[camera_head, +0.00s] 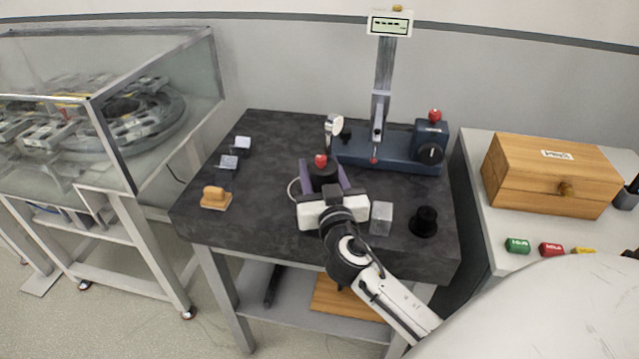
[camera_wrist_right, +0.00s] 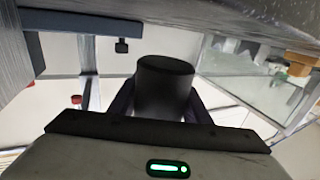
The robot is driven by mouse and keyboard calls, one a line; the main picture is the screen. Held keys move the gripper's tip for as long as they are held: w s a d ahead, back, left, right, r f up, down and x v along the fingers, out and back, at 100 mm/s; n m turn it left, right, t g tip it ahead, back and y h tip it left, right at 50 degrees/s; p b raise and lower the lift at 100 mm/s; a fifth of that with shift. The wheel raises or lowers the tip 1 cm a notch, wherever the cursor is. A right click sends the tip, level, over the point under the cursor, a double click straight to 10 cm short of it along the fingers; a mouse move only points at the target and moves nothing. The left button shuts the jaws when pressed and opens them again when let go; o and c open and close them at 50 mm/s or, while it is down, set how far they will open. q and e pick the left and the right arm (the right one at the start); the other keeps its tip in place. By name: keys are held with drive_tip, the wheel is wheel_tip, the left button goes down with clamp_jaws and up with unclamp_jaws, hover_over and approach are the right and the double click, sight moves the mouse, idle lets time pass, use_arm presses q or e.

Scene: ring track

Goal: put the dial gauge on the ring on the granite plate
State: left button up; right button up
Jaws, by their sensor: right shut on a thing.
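My right gripper (camera_head: 322,168) is shut on a black cylindrical body with a red knob (camera_head: 321,160), which I take as the base of the dial gauge. A round white dial (camera_head: 336,125) shows just beyond it. In the right wrist view the dark cylinder (camera_wrist_right: 164,85) sits between the fingers; light background shows between it and the grey plate surface, so it appears raised. The granite plate (camera_head: 265,135) is the dark tabletop. A thin pale arc (camera_head: 292,189) at the gripper's left looks like part of the ring; the rest is hidden. My left gripper is not in view.
A blue comparator stand (camera_head: 390,155) with a tall column stands at the back right.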

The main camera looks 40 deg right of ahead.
wheel_tip(320, 180, down, 3)
drive_tip(key=shift+f, duration=0.1)
drive_tip(key=shift+b, duration=0.35)
drive_tip(key=shift+f, duration=0.15)
drive_tip(key=o, duration=1.4)
